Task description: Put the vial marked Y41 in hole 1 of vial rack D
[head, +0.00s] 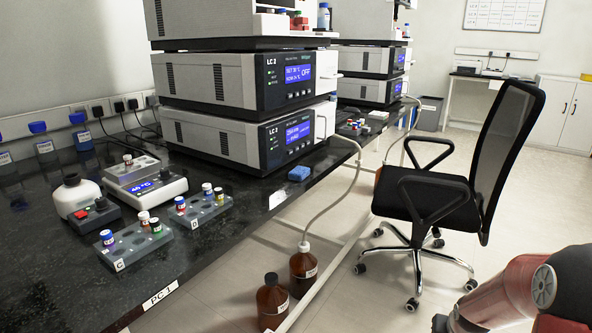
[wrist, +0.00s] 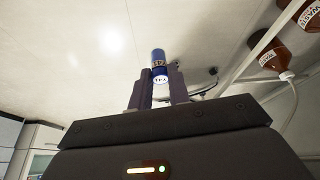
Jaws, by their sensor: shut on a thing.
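The vial (wrist: 158,61), with a blue end, a printed label and a white disc with small dark characters, is held between the two fingers of my gripper (wrist: 160,82) in the wrist view. The disc's mark looks like Y41 but is small and tilted. My gripper is shut on this vial, over the floor and away from the racks. Vial rack D (head: 205,214) is a grey block on the dark bench in the head view, with several vials in it. Its hole numbers are too small to read. My gripper does not show clearly in the head view.
Rack C (head: 119,265), with several vials, stands left of rack D. A heating block (head: 148,190), a white bottle (head: 73,196) and a blue block (head: 299,173) are nearby. Brown bottles (head: 272,302) stand on the floor below the bench edge. An office chair (head: 440,195) is at right.

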